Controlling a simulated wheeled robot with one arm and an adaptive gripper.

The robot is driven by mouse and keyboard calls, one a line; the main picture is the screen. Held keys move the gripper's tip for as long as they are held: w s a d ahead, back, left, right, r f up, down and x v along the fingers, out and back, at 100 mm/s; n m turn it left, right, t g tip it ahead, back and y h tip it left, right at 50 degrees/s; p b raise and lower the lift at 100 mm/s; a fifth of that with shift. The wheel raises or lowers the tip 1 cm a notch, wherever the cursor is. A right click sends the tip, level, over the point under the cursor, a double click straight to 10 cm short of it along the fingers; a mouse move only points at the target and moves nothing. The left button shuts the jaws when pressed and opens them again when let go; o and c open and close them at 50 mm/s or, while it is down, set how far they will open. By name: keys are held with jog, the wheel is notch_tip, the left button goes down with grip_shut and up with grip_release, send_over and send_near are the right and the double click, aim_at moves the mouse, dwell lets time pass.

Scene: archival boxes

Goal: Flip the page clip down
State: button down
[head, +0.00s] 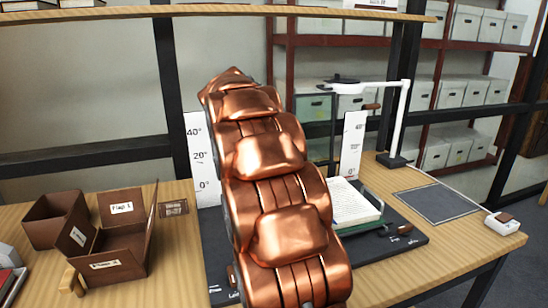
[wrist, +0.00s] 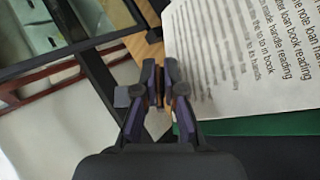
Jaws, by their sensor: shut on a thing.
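My gripper (wrist: 158,88) is shut on a narrow brown piece (wrist: 159,100) in the wrist view, which looks like part of the page clip. The fingers hide most of it, so the clip's tilt cannot be told. A printed page (wrist: 250,60) lies right of the fingertips, with a green edge (wrist: 270,124) below it. In the head view the open book (head: 350,206) shows right of my copper arm, on a dark stand (head: 400,252). My arm hides the gripper, the clip and the book's left side there.
White angle scales stand left (head: 199,155) and right (head: 352,145) of my arm. A brown-handled lever (head: 404,229) is at the stand's right front. A white lamp (head: 398,120), grey mat (head: 436,203) and small white device (head: 503,223) are at the right. Open brown boxes (head: 120,250) stand left.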

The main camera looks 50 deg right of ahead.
jog(key=shift+r, duration=0.1)
jog(key=c, duration=1.3)
grip_release()
jog(key=shift+o, duration=0.2)
jog(key=shift+v, duration=3.95)
jog(key=shift+c, duration=0.4)
